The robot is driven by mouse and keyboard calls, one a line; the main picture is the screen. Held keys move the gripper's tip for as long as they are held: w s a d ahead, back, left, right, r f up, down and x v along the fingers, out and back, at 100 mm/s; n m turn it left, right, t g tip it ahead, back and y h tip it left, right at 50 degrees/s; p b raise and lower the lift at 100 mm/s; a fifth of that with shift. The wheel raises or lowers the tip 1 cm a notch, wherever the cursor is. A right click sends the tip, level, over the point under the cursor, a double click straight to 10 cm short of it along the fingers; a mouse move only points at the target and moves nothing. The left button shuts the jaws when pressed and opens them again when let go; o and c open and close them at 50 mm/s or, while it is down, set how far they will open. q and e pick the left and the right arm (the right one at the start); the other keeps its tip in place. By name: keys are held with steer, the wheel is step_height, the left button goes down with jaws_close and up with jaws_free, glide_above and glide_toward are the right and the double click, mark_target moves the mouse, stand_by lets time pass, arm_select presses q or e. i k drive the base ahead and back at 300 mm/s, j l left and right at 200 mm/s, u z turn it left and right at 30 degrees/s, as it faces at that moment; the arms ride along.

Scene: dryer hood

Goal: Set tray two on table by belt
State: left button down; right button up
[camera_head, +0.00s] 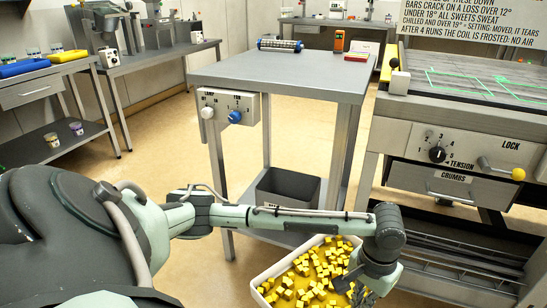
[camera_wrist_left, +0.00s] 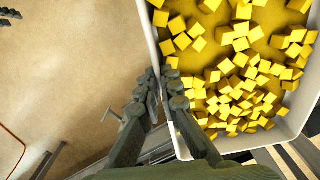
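A white tray (camera_head: 263,280) filled with yellow cubes lies at the bottom of the head view, in front of and lower than the grey table top; its near part is cut off. My left gripper (camera_head: 362,290) is at the tray's right end. In the left wrist view, the gripper (camera_wrist_left: 160,88) has one finger outside and one inside the tray's wall (camera_wrist_left: 152,48), with the fingers close around the rim. Dark segmented finger-like pieces show at the wrist view's top left edge; they may be my right gripper, but too little shows to tell its state.
The belt machine (camera_head: 470,120) is at right. The table's front middle is clear.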

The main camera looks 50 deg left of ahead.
mark_target(283, 70)
steer(key=k+j, duration=0.1)
steer(key=j, duration=0.35)
steer(key=k+j, duration=0.15)
steer(key=j, duration=0.25)
steer(key=k+j, duration=0.1)
steer(key=j, duration=0.35)
steer(key=k+j, duration=0.15)
steer(key=j, duration=0.25)
steer(key=u, duration=0.05)
